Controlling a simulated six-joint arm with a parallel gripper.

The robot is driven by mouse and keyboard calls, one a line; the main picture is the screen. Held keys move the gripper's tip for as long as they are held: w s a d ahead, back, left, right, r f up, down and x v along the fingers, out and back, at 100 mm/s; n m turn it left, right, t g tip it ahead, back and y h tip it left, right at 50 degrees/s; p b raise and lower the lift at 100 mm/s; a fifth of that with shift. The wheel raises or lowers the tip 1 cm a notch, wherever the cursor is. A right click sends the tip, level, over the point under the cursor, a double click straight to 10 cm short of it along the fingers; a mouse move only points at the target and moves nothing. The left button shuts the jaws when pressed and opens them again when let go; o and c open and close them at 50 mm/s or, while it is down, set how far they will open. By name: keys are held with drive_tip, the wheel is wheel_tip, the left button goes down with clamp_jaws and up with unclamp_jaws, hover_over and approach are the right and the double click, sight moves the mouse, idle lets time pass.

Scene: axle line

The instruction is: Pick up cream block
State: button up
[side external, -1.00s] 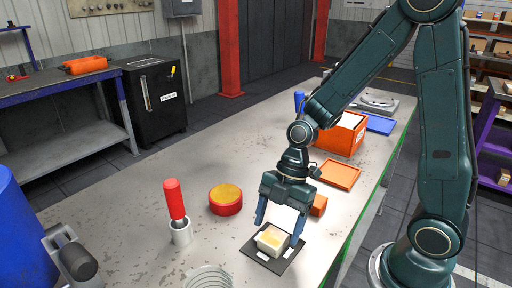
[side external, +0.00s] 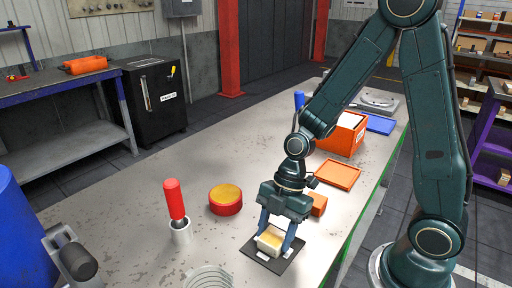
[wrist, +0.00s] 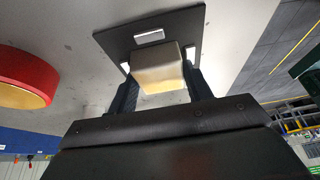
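The cream block (side external: 269,242) is at a dark square mat (side external: 278,263) near the table's front. My gripper (side external: 276,240) points down with a finger on either side of the block. In the wrist view, the block (wrist: 158,72) sits between the two fingers (wrist: 160,88), which appear to press on its sides. The fingers hide parts of the block's sides. The mat (wrist: 112,42) with white marks shows beyond the block. I cannot tell whether the block is clear of the mat.
A red round piece with a yellow top (side external: 225,199) and a red-handled tool in a white holder (side external: 180,232) stand to the left. An orange piece (side external: 318,204) is close behind my gripper. An orange tray (side external: 338,174) and an orange box (side external: 343,135) are farther back.

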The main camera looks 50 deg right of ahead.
sight(275, 235)
drive_tip(key=c, duration=0.8)
drive_tip(key=shift+r, duration=0.25)
wheel_tip(275, 235, up, 20)
drive_tip(key=shift+f, duration=0.2)
idle(0.6)
